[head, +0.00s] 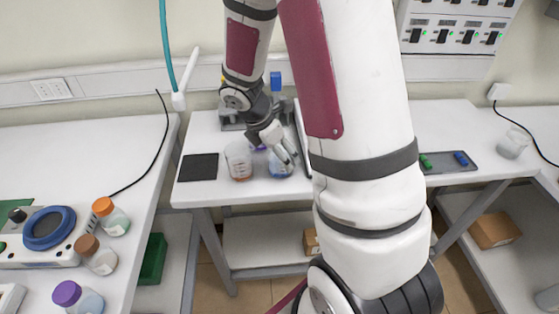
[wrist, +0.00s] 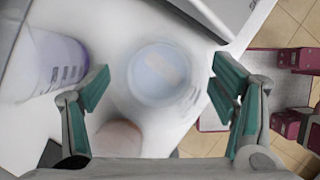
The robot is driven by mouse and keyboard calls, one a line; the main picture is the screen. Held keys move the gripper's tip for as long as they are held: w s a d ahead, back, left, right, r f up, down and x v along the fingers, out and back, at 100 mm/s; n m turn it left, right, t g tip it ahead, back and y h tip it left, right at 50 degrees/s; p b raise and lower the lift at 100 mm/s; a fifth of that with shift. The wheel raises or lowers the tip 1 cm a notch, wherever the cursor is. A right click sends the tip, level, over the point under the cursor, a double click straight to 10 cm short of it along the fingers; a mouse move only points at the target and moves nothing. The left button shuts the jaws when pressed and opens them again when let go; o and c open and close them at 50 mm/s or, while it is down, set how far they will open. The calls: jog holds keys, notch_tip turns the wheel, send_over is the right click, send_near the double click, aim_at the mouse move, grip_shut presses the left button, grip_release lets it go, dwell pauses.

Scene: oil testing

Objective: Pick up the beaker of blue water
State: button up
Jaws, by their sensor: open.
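The beaker of blue water (head: 279,166) stands on the middle white table, beside another beaker with reddish contents (head: 239,161). My gripper (head: 290,158) is at the blue beaker and partly covers it. In the wrist view the blue beaker (wrist: 160,75) shows from above, between my two open, green-padded fingers (wrist: 160,88). I see a gap on both sides of it, so it is not gripped. The reddish beaker (wrist: 118,138) shows at the lower left of the wrist view, near the left finger. A purple-tinted container (wrist: 60,62) is left of that finger.
A black mat (head: 200,167) lies left of the beakers. Grey equipment (head: 232,120) stands behind them. The left table (head: 130,165) holds capped bottles and a device with a blue ring (head: 50,228). A tray (head: 447,161) and a clear beaker (head: 513,143) are at the right.

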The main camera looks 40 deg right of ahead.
jog(key=shift+d+f, duration=0.15)
jog(key=shift+f, duration=0.25)
jog(key=shift+c, duration=0.3)
jog(key=c, duration=1.4)
jog(key=shift+r, duration=0.15)
